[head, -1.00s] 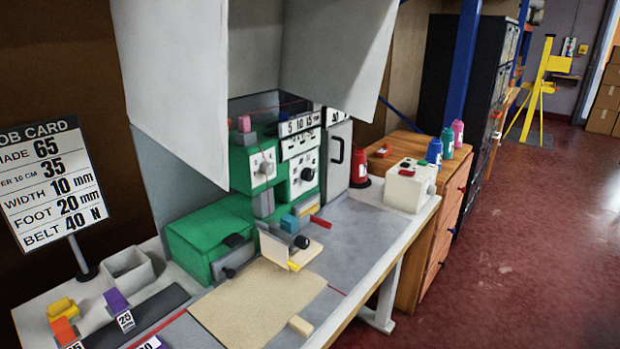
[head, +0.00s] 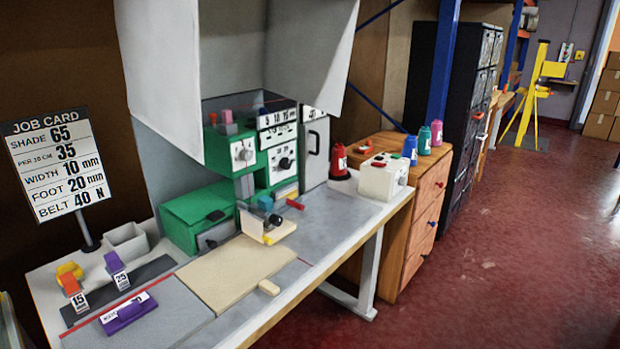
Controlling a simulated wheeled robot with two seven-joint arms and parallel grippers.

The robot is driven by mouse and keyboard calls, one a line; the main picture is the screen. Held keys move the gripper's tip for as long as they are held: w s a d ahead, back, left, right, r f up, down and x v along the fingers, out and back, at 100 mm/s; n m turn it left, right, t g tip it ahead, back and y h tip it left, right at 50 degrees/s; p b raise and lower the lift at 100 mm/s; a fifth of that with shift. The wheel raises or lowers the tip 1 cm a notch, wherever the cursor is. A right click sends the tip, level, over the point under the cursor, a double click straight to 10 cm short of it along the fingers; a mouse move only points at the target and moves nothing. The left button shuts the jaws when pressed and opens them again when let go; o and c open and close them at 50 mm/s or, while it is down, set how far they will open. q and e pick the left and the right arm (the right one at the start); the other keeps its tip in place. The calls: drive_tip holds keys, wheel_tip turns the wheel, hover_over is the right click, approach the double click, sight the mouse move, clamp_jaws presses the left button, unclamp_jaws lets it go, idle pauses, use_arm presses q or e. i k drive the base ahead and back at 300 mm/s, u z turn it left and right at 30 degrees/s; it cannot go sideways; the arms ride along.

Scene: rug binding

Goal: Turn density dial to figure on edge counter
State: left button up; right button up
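A green machine (head: 187,213) stands at the back of the bench. It carries a white dial plate with a round knob (head: 243,154) and a second plate with a dark knob (head: 285,163). Number strips sit above them, and a lower dark knob (head: 275,220) is at the front. I cannot tell which is the density dial. A white box (head: 383,176) with small red and dark parts stands at the bench's right end; I cannot tell whether it is the edge counter. The job card (head: 58,168) reads shade 65, per 10 cm 35. Neither gripper is in view.
Large pale grey panels (head: 195,75) hang over the machine. A wooden drawer unit (head: 425,205) stands right of the bench. The red floor (head: 500,270) is open.

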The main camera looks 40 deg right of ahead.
sight(285, 163)
drive_tip(key=k, duration=0.45)
drive_tip(key=z, duration=1.85)
drive_tip(key=i, duration=1.2)
drive_tip(key=u, duration=0.65)
